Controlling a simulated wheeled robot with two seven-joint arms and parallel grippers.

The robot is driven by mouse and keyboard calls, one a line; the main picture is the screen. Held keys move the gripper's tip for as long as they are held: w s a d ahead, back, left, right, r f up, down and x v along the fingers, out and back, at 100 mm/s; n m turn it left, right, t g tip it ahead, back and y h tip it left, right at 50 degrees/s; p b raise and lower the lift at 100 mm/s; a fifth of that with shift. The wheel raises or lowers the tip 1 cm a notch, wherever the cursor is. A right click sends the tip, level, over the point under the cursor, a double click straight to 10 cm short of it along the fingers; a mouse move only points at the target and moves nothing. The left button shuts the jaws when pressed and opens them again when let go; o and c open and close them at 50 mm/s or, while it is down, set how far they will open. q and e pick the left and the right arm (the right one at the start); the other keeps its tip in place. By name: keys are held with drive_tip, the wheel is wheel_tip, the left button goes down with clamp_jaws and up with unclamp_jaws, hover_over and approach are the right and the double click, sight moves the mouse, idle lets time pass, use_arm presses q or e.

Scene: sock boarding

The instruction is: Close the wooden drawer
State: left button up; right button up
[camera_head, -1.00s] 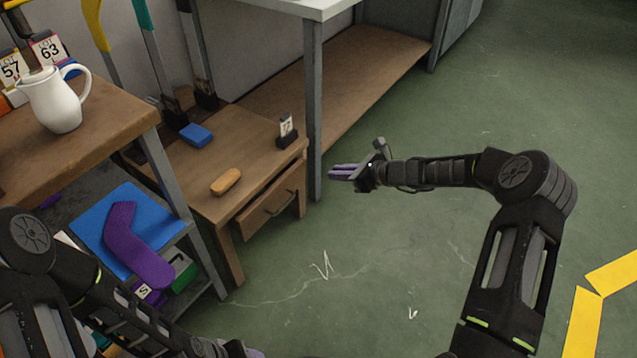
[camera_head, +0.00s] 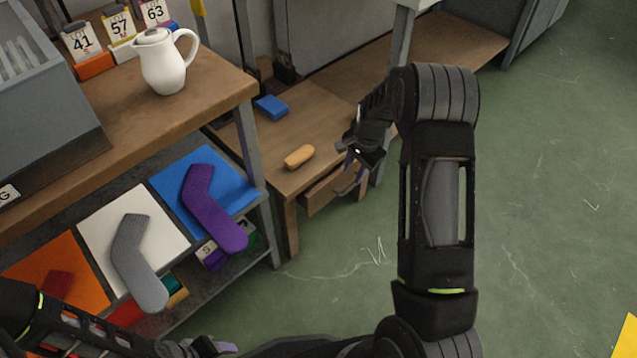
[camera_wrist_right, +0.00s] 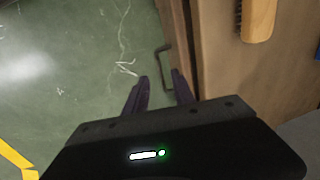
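The wooden drawer (camera_head: 322,193) is under the top of a low wooden table, and its front stands a little out from the table edge. In the right wrist view the drawer front (camera_wrist_right: 176,40) shows as a brown strip with a dark gap between it and the tabletop. Its dark bar handle (camera_wrist_right: 160,62) lies just beyond my right fingertips. My right gripper (camera_head: 352,174) is in front of the drawer, empty, with its purple fingers (camera_wrist_right: 159,75) apart. Whether it touches the handle is unclear. My left gripper (camera_head: 222,347) is at the bottom edge, its opening unclear.
A wooden brush (camera_head: 299,157) and a blue block (camera_head: 271,107) lie on the low table (camera_head: 325,130). A shelf unit with a white jug (camera_head: 162,65) on top and a purple sock form (camera_head: 212,210) below stands left.

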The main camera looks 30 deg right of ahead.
sight(348, 190)
drive_tip(key=shift+s+d, duration=0.1)
drive_tip(key=shift+s, duration=0.05)
drive_tip(key=f+b, duration=0.1)
drive_tip(key=f, duration=0.1)
drive_tip(key=w+f+b, duration=0.1)
drive_tip(key=f, duration=0.2)
drive_tip(key=f+b, duration=0.1)
drive_tip(key=f, duration=0.1)
drive_tip(key=shift+w+a+f, duration=0.2)
drive_tip(key=shift+f, duration=0.2)
clamp_jaws()
idle(1.4)
